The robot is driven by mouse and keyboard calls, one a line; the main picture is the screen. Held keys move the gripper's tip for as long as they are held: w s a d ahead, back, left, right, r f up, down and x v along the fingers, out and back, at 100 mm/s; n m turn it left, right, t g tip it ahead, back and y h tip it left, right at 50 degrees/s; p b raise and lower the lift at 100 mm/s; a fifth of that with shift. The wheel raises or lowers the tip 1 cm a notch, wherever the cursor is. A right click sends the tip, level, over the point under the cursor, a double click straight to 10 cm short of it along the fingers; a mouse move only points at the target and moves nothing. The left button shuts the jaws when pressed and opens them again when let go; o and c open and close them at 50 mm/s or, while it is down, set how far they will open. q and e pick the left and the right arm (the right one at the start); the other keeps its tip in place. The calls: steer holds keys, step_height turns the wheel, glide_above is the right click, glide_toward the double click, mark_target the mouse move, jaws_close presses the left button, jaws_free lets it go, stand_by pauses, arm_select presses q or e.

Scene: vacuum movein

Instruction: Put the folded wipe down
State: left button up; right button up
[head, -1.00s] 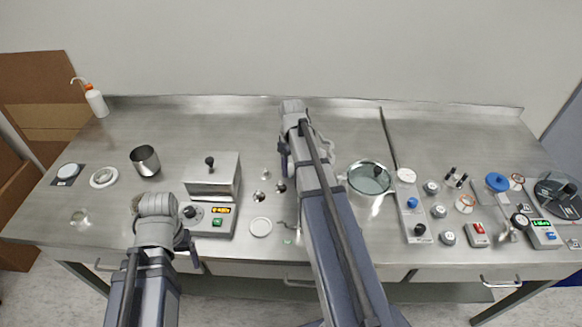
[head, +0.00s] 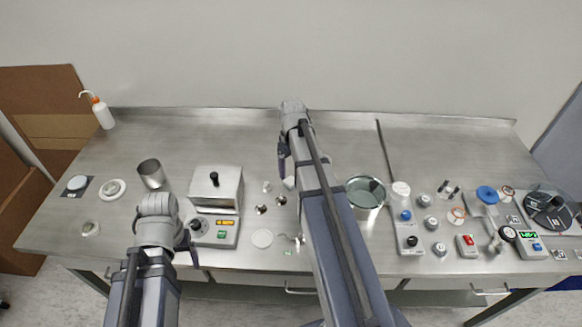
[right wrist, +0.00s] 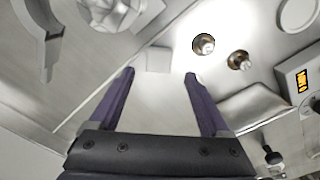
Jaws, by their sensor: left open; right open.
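A small white square, which looks like the folded wipe (right wrist: 158,60), lies flat on the steel bench in the right wrist view. It is just beyond and between the fingertips of my right gripper (right wrist: 159,78), which is open with nothing between its fingers. In the head view a pale edge of the wipe (head: 289,182) shows beside my right arm, which hides much around it. My left gripper (head: 188,238) is open, low at the left by the bench's front edge; its fingers are mostly hidden.
A hotplate-like unit (head: 213,232) with a metal block stands left of the wipe. Two small metal fittings (right wrist: 203,44) lie close by. A glass-topped pot (head: 366,200) stands right of my right arm; several valves and gauges fill the right side.

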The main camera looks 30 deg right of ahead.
mark_target(290, 182)
step_height(290, 182, up, 6)
steer(key=p, duration=0.4)
steer(key=shift+f, duration=0.15)
steer(key=s+a, duration=0.3)
steer(key=a, duration=0.5)
steer(key=s+a, duration=0.3)
steer(key=a, duration=0.5)
steer(key=shift+a+n, duration=0.3)
steer(key=shift+a, duration=0.1)
steer(key=shift+o, duration=0.2)
steer(key=s+a+h, duration=0.1)
steer(key=s+a, duration=0.8)
steer(key=a, duration=0.3)
steer(key=shift+s, duration=0.35)
steer(key=shift+o, duration=0.3)
